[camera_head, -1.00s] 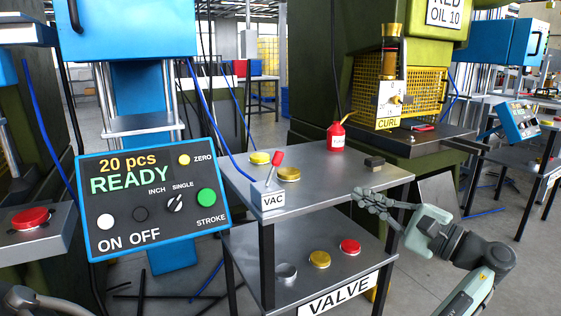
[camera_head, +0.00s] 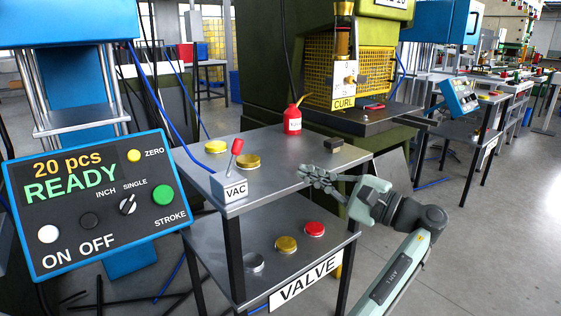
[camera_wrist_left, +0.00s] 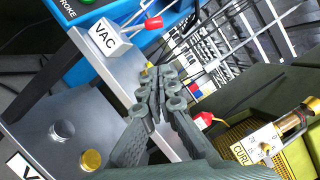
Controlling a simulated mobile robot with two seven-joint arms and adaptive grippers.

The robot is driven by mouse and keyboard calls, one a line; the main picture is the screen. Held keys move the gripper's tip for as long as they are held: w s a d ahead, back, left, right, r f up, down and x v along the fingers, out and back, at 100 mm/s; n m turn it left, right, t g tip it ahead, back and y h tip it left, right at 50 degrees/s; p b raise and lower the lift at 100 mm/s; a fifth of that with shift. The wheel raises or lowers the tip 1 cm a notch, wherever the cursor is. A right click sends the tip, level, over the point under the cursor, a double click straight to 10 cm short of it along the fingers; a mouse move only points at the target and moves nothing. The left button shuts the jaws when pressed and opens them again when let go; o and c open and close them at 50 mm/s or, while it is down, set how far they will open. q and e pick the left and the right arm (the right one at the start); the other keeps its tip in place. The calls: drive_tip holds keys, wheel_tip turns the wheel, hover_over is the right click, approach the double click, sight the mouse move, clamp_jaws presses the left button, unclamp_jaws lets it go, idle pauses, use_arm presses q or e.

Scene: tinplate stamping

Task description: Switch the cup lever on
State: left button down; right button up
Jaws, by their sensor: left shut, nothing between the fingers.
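A lever with a red knob (camera_head: 237,147) rises from the small VAC box (camera_head: 236,190) at the front left of the grey bench top. It leans slightly right in the head view. No label reading "cup" shows. In the left wrist view the red knob (camera_wrist_left: 154,22) and VAC box (camera_wrist_left: 106,38) are at the top, beyond and left of the fingertips. My left gripper (camera_head: 308,177) is shut and empty above the bench's right front edge, right of the lever and apart from it. Its closed fingers (camera_wrist_left: 160,80) fill the middle of the wrist view. My right gripper is out of view.
A red oil can (camera_head: 293,121), a dark block (camera_head: 334,145) and yellow lids (camera_head: 248,161) stand on the bench (camera_head: 280,180). A READY control panel (camera_head: 90,200) is at left. A press with a CURL unit (camera_head: 345,85) stands behind. Bench surface between gripper and lever is clear.

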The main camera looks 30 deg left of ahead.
sight(234, 158)
use_arm(q)
drive_tip(key=a, duration=0.2)
drive_tip(key=a+r, duration=0.1)
drive_tip(key=a, duration=0.2)
drive_tip(key=a+p, duration=0.1)
drive_tip(key=a, duration=0.2)
drive_tip(key=shift+w+a+r, duration=0.15)
drive_tip(key=shift+w+a, duration=0.1)
drive_tip(key=shift+w, duration=0.15)
drive_tip(key=a, duration=0.1)
drive_tip(key=s+a+r+p, duration=0.1)
drive_tip(key=a, duration=0.1)
drive_tip(key=shift+s, duration=0.3)
drive_tip(key=shift+s+a+r, duration=0.2)
drive_tip(key=shift+s+a, duration=0.1)
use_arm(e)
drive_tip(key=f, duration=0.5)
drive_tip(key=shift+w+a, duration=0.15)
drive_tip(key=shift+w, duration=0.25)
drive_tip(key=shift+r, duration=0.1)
